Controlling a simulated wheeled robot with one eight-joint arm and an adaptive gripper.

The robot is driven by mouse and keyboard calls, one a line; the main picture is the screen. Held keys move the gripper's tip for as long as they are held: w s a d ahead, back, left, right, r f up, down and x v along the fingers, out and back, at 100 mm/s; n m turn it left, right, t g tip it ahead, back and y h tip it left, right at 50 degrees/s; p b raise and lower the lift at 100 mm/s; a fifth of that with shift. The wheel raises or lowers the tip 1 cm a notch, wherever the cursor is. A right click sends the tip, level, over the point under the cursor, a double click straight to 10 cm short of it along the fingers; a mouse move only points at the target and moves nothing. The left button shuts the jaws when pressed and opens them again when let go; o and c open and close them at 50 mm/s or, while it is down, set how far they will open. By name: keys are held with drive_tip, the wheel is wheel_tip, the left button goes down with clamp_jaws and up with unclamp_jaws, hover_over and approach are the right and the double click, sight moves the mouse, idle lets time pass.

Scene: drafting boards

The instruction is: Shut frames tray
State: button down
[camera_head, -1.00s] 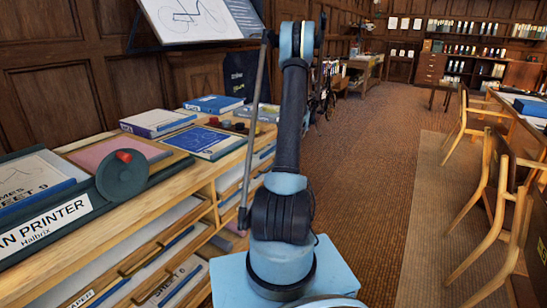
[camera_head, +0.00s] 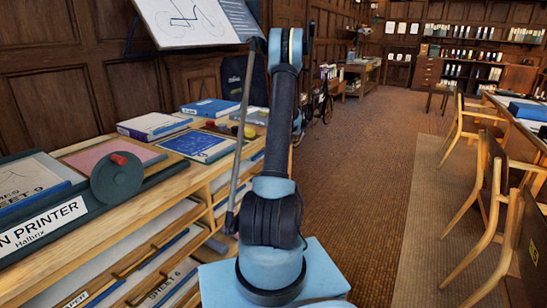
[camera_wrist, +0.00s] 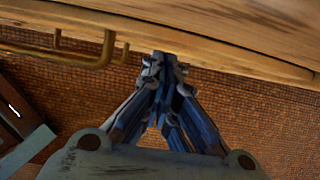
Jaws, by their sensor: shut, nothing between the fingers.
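My gripper (camera_wrist: 160,65) shows in the wrist view with its fingers shut together and nothing between them. Its tips are close to a long wooden edge (camera_wrist: 200,42), and I cannot tell whether they touch. A bent brass bar, like a handle (camera_wrist: 85,58), is at the upper left of that view. In the head view the shelf unit holds several wooden trays, one labelled SHEET 6 (camera_head: 172,287). No label reading frames is legible, so I cannot tell which is the frames tray. My gripper is hidden in the head view.
The plan printer (camera_head: 45,232) and books (camera_head: 152,126) are on the wooden worktop. A drawing board (camera_head: 195,22) stands behind. Chairs (camera_head: 490,190) line the right side. The brown carpet (camera_head: 370,150) between is open floor.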

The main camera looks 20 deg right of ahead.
drive_tip(key=s+d+v, duration=0.1)
drive_tip(key=v, duration=1)
drive_tip(key=shift+s+d+f, duration=0.2)
drive_tip(key=shift+d+f, duration=0.1)
drive_tip(key=shift+f, duration=0.1)
drive_tip(key=s+a+r+n+g+h, duration=0.1)
drive_tip(key=s+a+r+n, duration=0.6)
drive_tip(key=s+a, duration=0.45)
drive_tip(key=s+a+r+n, duration=0.6)
drive_tip(key=s+a+n, duration=0.1)
drive_tip(key=s+a, duration=0.45)
drive_tip(key=s+a+f+n, duration=0.3)
drive_tip(key=s+n, duration=0.1)
drive_tip(key=s, duration=0.4)
drive_tip(key=s+a+f+n+h, duration=0.1)
drive_tip(key=s+a+f+n, duration=0.2)
drive_tip(key=s+n, duration=0.2)
drive_tip(key=s+a+f+n, duration=0.2)
drive_tip(key=s+n, duration=0.3)
drive_tip(key=s, duration=0.7)
drive_tip(key=shift+a+f+h, duration=0.4)
drive_tip(key=shift+f, duration=0.5)
